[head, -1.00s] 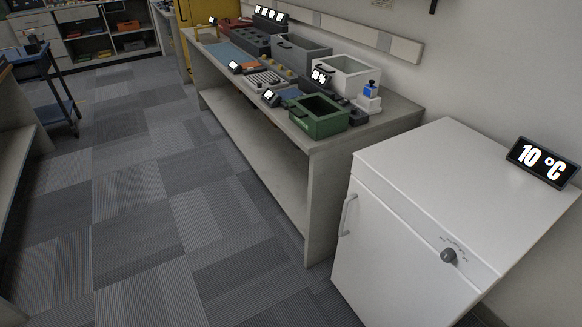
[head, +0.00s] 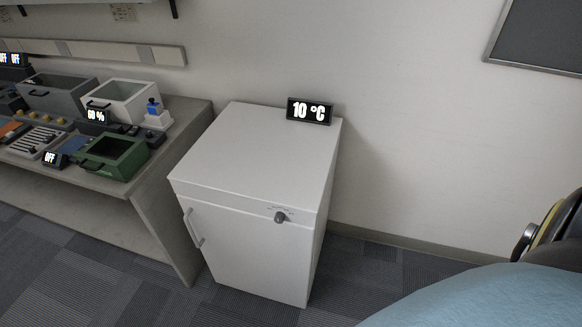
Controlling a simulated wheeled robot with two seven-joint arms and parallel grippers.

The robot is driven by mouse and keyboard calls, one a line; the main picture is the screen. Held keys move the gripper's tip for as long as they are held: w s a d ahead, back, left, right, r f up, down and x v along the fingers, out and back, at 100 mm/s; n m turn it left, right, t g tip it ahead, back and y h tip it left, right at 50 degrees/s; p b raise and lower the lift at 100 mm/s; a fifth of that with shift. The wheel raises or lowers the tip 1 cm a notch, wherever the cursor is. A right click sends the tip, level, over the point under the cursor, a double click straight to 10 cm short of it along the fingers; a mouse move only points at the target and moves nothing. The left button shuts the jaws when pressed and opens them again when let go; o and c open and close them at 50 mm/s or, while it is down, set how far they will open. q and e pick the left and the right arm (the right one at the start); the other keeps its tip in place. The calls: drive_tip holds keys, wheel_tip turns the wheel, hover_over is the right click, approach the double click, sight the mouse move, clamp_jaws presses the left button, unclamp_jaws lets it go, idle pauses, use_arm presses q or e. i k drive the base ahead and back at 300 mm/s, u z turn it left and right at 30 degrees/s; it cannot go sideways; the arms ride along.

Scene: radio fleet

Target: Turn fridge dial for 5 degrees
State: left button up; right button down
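A white fridge (head: 245,250) stands on the carpet in the middle of the head view, to the right of the workbench. Its dark round dial (head: 280,217) sits on the upper front panel, near the right side, with small markings above it. A black display (head: 310,111) on top of the fridge, at the back, reads 10 °C. A vertical handle (head: 193,228) is on the left of the fridge door, which looks shut. Neither of my grippers shows in the view, and nothing is touching the dial.
A grey workbench (head: 183,185) stands left of the fridge, bearing a green box (head: 110,158), a white box (head: 122,100) and other devices. A light-blue rounded surface (head: 490,300) fills the lower right. Carpet (head: 345,265) is clear right of the fridge.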

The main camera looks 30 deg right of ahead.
sight(279, 217)
drive_tip(key=z, duration=0.95)
